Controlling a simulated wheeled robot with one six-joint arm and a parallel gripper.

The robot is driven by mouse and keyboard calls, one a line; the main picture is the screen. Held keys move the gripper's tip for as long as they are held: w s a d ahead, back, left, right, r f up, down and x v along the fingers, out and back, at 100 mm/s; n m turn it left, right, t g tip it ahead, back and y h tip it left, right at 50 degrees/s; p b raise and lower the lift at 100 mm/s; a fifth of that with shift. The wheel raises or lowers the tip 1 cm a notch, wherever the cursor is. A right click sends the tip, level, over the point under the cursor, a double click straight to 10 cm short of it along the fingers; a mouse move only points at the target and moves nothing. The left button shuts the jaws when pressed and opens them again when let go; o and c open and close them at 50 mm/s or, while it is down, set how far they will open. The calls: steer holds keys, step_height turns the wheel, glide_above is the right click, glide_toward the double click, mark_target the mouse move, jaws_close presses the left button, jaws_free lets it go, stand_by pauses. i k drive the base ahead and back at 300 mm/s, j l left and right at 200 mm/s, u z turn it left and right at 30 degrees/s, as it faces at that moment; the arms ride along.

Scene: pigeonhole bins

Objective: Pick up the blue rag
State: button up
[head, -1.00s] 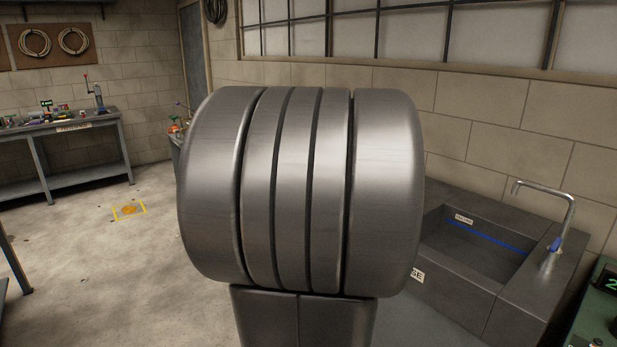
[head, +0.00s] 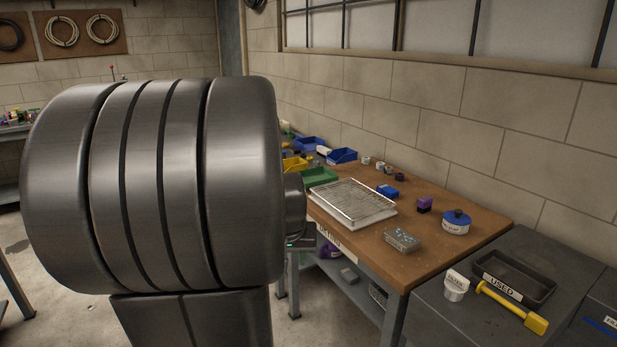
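I cannot make out a blue rag for certain. A small blue item (head: 388,190) lies on the wooden workbench (head: 440,258), to the right of a wire rack; it is too small to tell whether it is cloth. My own arm fills the left and middle of the head view and hides the floor and part of the bench behind it. My gripper's fingers do not show.
On the bench are a wire rack on a tray (head: 352,200), blue bins (head: 342,156), a green bin (head: 319,177), a purple box (head: 424,204), a blue-lidded tub (head: 456,222) and a metal box (head: 402,239). A dark tray labelled USED (head: 520,288) and a yellow-handled tool (head: 512,305) lie at right.

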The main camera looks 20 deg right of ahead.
mark_target(391, 193)
steer(key=i+j, duration=0.1)
steer(key=i, duration=0.4)
steer(key=i+z, duration=0.1)
steer(key=i, duration=0.45)
steer(key=i+j, duration=0.2)
steer(key=i, duration=0.3)
steer(key=i+l+z, duration=0.2)
steer(key=z, duration=0.25)
steer(key=i+z, duration=0.7)
steer(key=z, duration=0.25)
steer(key=i+j+z, duration=0.15)
steer(key=i+z, duration=0.15)
steer(key=z, duration=0.15)
